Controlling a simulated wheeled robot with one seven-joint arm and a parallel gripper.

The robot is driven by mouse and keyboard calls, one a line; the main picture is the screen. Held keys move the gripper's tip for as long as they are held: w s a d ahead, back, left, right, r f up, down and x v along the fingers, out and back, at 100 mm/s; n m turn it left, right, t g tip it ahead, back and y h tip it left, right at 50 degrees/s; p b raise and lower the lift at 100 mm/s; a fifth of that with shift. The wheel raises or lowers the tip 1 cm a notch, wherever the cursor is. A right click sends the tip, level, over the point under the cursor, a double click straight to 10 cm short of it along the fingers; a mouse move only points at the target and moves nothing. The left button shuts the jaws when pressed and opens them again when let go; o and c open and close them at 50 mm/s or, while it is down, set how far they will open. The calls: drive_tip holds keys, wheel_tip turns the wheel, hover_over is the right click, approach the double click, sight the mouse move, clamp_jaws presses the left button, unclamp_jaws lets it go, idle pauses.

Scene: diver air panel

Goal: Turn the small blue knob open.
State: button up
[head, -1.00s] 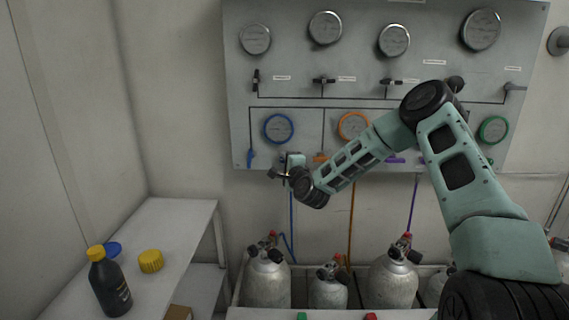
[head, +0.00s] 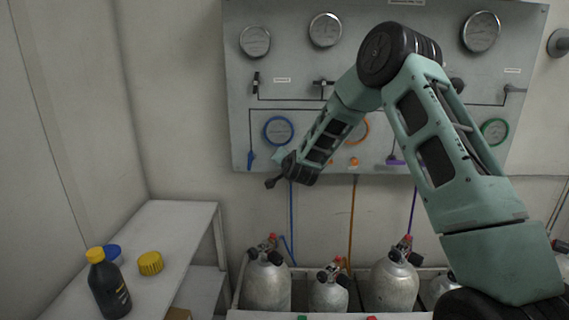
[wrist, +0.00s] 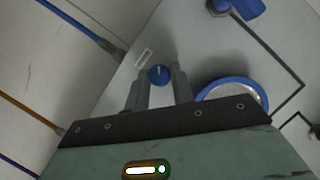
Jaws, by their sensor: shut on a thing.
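The small blue knob (wrist: 158,74) is on the grey panel, between my fingertips in the wrist view. A slit-like mark shows on its face. My gripper (wrist: 161,72) is shut on it, one finger at each side. In the head view my wrist hides the knob and most of the gripper, just below the blue-ringed gauge (head: 279,130). That gauge also shows in the wrist view (wrist: 236,91), right of the fingers. A larger blue lever handle (head: 251,158) is at the panel's lower left; it shows at the top of the wrist view (wrist: 236,9).
The grey panel (head: 400,180) carries several gauges and black valves. Blue (head: 291,215), orange and purple hoses run down to gas cylinders (head: 266,282) in a rack.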

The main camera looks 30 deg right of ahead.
drive_tip(key=shift+w+a+n+g+h+p, duration=0.15)
drive_tip(key=shift+n+g+h+p, duration=0.35)
drive_tip(key=shift+n+p, duration=0.55)
drive_tip(key=shift+s+a+n+g+h+p, duration=0.1)
drive_tip(key=shift+n+g+h+p, duration=0.4)
drive_tip(key=shift+n+p, duration=0.55)
drive_tip(key=shift+n, duration=0.3)
drive_tip(key=shift+f, duration=0.1)
drive_tip(key=o, duration=1)
drive_tip(key=b+v, duration=0.4)
drive_tip(key=v, duration=1.3)
drive_tip(key=shift+a+r, duration=0.2)
drive_tip(key=shift+r, duration=0.05)
